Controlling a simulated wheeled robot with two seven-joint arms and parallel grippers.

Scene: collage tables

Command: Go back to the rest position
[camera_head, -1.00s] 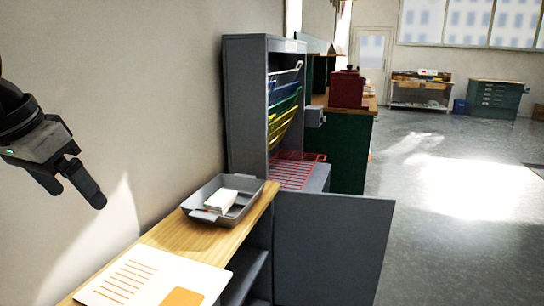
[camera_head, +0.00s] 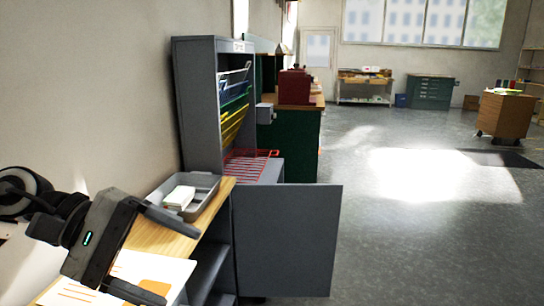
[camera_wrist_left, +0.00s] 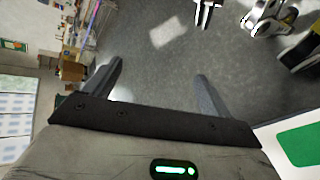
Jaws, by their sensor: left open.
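My left gripper (camera_head: 182,266) is at the lower left of the head view, above the wooden worktop. Its two fingers are spread apart with nothing between them. In the left wrist view the open fingers (camera_wrist_left: 158,72) point out over bare grey floor. A small light and dark part at the top of the left wrist view looks like my right gripper (camera_wrist_left: 206,14); it is too small to tell its jaws. My right arm does not show in the head view.
A grey tray (camera_head: 205,185) with a white block (camera_head: 180,197) sits on the wooden worktop (camera_head: 160,240), near a printed sheet (camera_head: 150,267). A grey cabinet (camera_head: 200,100) holds coloured racks; its door (camera_head: 290,240) stands open. Clear floor lies to the right.

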